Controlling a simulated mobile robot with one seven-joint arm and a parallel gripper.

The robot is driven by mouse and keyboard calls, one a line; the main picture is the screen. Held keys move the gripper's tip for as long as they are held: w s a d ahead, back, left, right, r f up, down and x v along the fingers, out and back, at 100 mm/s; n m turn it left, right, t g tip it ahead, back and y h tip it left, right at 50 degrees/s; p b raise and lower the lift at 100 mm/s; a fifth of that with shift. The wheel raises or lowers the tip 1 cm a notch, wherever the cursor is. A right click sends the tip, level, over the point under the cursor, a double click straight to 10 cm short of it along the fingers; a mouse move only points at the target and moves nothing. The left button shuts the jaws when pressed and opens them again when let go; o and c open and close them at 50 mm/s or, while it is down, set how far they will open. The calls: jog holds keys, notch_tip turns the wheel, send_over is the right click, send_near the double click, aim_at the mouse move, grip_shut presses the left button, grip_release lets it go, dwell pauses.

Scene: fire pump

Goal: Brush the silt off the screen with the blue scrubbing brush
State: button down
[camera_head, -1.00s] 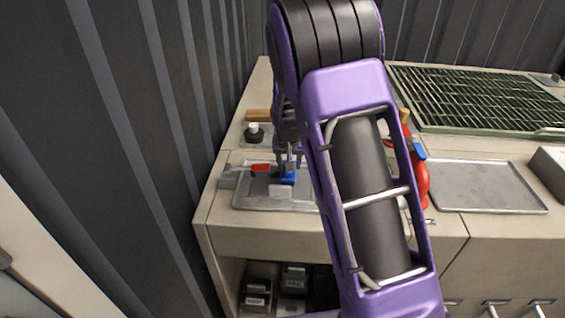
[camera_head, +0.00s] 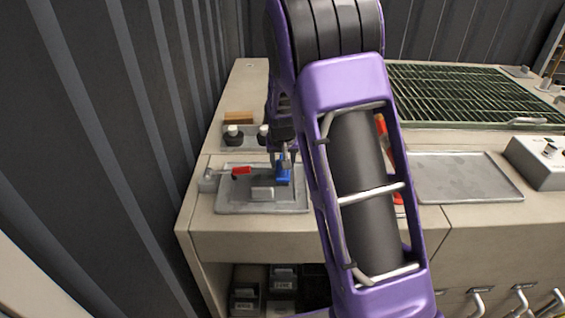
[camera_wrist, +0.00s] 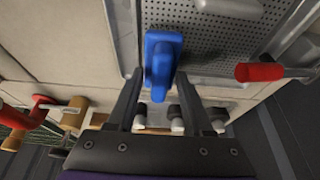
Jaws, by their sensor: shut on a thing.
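My gripper (camera_head: 281,160) is shut on the blue scrubbing brush (camera_head: 283,178), over a grey tray-like fixture (camera_head: 235,200) at the left of the counter. In the wrist view the brush (camera_wrist: 162,62) sits between the fingers of my gripper (camera_wrist: 159,78). Beneath and beside it is a perforated grey screen (camera_wrist: 215,38). The brush is at or just above the screen's edge; I cannot tell whether it touches. No distinct silt can be made out on the visible holes. My arm hides part of the counter.
A red-handled valve (camera_head: 241,171) stands at the fixture's left. Black knobs with white tops (camera_head: 233,134) and a wooden block (camera_head: 239,117) are behind it. A flat tray (camera_head: 470,180), a grey box (camera_head: 540,160) and a green grating (camera_head: 460,95) lie to the right. A dark ribbed wall closes the left.

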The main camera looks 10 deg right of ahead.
jog(key=shift+r+p, duration=1.4)
jog(key=shift+r, duration=1.3)
jog(key=shift+r+p, duration=1)
jog(key=shift+r, duration=0.55)
jog(key=shift+w+f, duration=0.1)
jog(key=shift+f, duration=0.05)
jog(key=shift+w+f+g+p, duration=0.2)
jog(key=shift+f+g+p, duration=0.15)
jog(key=shift+f, duration=0.25)
jog(key=shift+w+f+g+p, duration=0.2)
jog(key=shift+f+g+p, duration=0.1)
jog(key=shift+f, duration=0.25)
jog(key=shift+f, duration=0.1)
jog(key=shift+f+b, duration=1.8)
jog(key=shift+f, duration=0.65)
